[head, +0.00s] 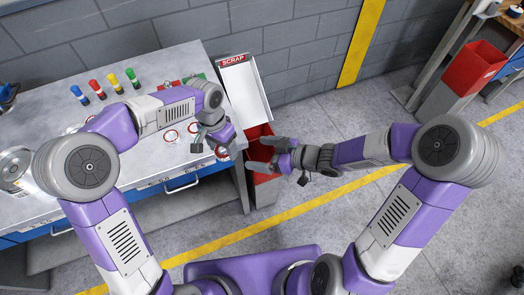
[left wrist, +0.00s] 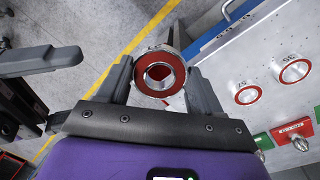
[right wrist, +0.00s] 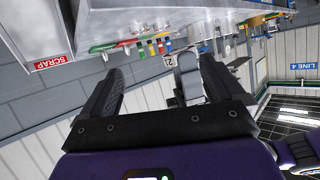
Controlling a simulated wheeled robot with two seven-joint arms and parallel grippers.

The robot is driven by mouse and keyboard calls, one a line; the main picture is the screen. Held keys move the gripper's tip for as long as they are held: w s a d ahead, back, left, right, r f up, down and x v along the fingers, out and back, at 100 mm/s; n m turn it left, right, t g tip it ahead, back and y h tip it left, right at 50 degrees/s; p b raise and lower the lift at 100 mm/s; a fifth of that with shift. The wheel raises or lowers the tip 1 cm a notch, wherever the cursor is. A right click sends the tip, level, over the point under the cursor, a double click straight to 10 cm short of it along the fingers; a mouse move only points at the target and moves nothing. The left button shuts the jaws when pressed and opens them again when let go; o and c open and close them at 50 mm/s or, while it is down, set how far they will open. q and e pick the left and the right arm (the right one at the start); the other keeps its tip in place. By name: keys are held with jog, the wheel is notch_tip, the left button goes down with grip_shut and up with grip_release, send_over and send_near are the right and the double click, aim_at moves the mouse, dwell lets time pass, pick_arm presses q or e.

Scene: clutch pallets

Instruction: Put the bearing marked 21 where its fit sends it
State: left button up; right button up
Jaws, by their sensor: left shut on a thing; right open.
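My left gripper (head: 232,150) is shut on a silver bearing (left wrist: 160,56) with a red face and an open centre, held between the fingertips in the left wrist view. Its number does not read in that view. The bearing is mostly hidden in the head view, by the bench's right edge. My right gripper (head: 262,154) is open and empty, facing the left one beyond the bench edge. In the right wrist view a small white tag (right wrist: 168,62) seems to read 21, beside my left gripper; I cannot tell what it is fixed to.
A white chute (head: 246,95) under a SCRAP sign (head: 233,60) stands right of the bench (head: 50,105), above a red bin (head: 265,177). Several red-faced rings (head: 171,135) lie on the bench near red and green plates (head: 194,80). Colored-handled tools (head: 115,83) stand behind.

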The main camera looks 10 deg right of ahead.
jog(key=w+a+f+n+g+y, duration=0.1)
jog(key=w+a+n, duration=0.1)
jog(key=a, duration=0.8)
jog(key=shift+w+a+n, duration=0.2)
jog(key=shift+w+n, duration=0.1)
jog(key=shift+n, duration=0.4)
jog(key=shift+s, duration=0.1)
jog(key=c, duration=1.2)
pick_arm(q)
jog(key=o, duration=1.1)
pick_arm(e)
jog(key=shift+c, duration=1)
pick_arm(q)
jog(key=shift+o, duration=1)
jog(key=shift+d, duration=0.1)
jog(key=shift+s, duration=0.15)
jog(key=shift+d, duration=0.1)
